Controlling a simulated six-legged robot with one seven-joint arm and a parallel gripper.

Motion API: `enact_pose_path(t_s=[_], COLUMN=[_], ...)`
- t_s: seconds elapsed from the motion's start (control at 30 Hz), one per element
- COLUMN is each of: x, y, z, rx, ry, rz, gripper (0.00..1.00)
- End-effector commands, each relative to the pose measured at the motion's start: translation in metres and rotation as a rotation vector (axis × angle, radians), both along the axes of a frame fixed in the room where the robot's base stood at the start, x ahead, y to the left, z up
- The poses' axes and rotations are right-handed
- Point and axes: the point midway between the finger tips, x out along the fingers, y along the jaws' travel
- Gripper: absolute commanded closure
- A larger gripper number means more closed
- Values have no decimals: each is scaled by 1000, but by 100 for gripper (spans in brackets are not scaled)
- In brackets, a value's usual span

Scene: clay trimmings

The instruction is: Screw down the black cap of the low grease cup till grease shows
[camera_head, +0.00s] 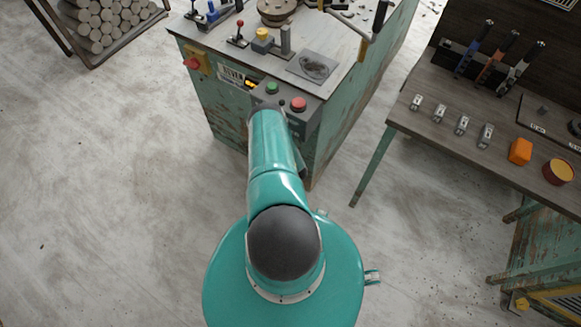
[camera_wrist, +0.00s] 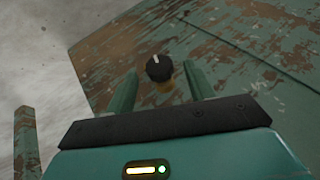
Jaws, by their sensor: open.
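The black cap (camera_wrist: 159,68) of the grease cup shows in the wrist view, round, with a white line on its top. The cup is in front of a worn green metal panel (camera_wrist: 240,45). My gripper (camera_wrist: 160,72) is open, with one green finger at each side of the cap. I cannot tell whether either finger touches it. No grease can be made out. In the head view my arm hides the cup and my gripper.
A workbench (camera_head: 440,125) with tools stands at the right, and a rack of clay rolls (camera_head: 105,20) at the upper left. The floor (camera_head: 110,190) at the left is clear.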

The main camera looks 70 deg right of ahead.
Motion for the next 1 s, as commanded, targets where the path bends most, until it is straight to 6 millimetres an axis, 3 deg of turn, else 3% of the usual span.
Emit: enact_pose_path(t_s=[0.6, 1.0], x=[-48, -54], y=[49, 56], z=[85, 95], rx=[-1, 0], ry=[-1, -1], rz=[-3, 0], gripper=[46, 46])
